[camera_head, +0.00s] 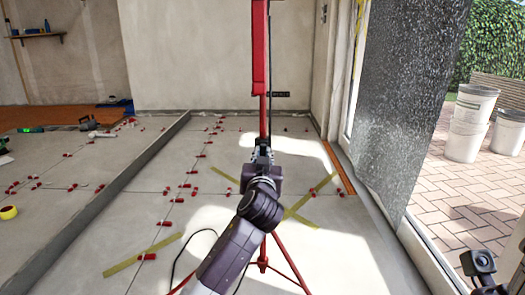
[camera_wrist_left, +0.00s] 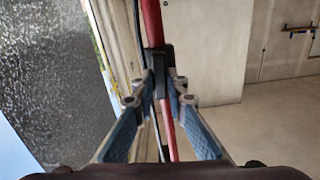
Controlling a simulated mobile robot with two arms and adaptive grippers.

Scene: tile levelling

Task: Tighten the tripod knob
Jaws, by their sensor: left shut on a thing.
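A red tripod (camera_head: 259,50) stands upright in the middle of the head view, with its splayed legs low behind my arm. My left gripper (camera_head: 262,152) is at its pole, at about mid-height in the picture. In the left wrist view my left gripper (camera_wrist_left: 164,76) has its two blue-padded fingers closed in on the dark collar and knob (camera_wrist_left: 157,58) on the red pole. The fingertips are on either side of it. The knob's own shape is largely hidden between the fingertips, and the head view does not show it clearly.
Tiles with red levelling clips (camera_head: 165,223) cover the floor. Yellow tape strips (camera_head: 145,255) lie around the tripod, and a dark cable runs near its base. A low grey ledge (camera_head: 110,185) runs at left. White buckets (camera_head: 470,125) stand outside at right beyond a textured panel (camera_head: 410,90).

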